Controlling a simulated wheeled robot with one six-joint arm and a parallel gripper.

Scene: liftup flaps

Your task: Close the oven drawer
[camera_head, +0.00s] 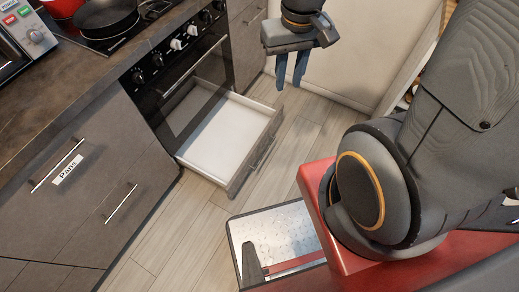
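The oven drawer (226,136) is pulled out below the oven (182,78). Its white inside looks empty, and its grey front with a handle (263,153) faces the open floor. My gripper (289,83) is up and to the right of the drawer in the picture, with its dark blue fingers pointing down. A gap shows between the fingers, so it is open, and nothing is in it. It appears apart from the drawer.
A cooktop with a pan (105,17) is on the counter above the oven. Closed cabinets with handles, one labelled "Pans" (68,170), stand to the left. Wooden floor (190,215) lies clear in front of the drawer. A pale wall (345,60) is behind my gripper.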

